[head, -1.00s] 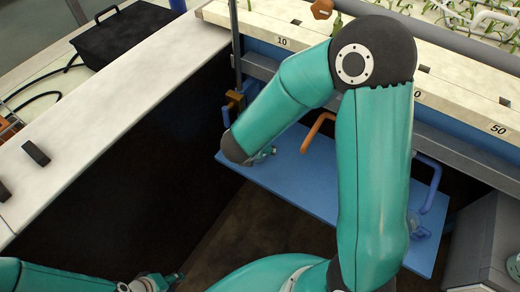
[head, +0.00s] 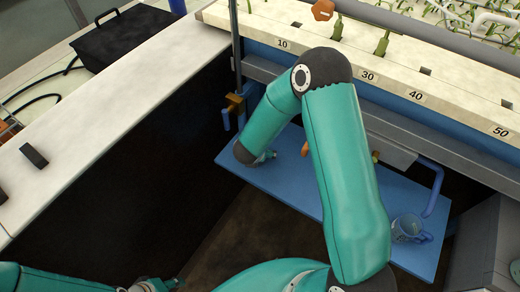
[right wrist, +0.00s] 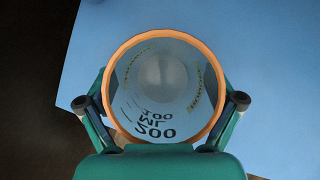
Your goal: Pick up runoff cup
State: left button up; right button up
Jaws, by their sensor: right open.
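In the right wrist view, a clear measuring cup (right wrist: 163,75) with an orange rim and dark "500 ML" markings stands on the blue shelf (right wrist: 270,60). I look down into it, and it appears empty. My right gripper (right wrist: 160,103) is open, with one finger on each side of the cup; contact is not clear. A second clear cup (head: 408,229) with a blue rim stands at the shelf's right end. My left gripper (head: 174,283) is low at the bottom left, its fingers too small to judge.
A blue pipe (head: 437,188) bends down near the second cup. The numbered white ledge (head: 340,62) runs behind the shelf. A pale wall top (head: 90,120) lies left.

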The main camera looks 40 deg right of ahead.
jog(key=shift+w+f, duration=0.1)
jog(key=shift+f, duration=0.1)
jog(key=c, duration=1.2)
jog(key=shift+r, duration=0.15)
jog(key=shift+c, duration=0.2)
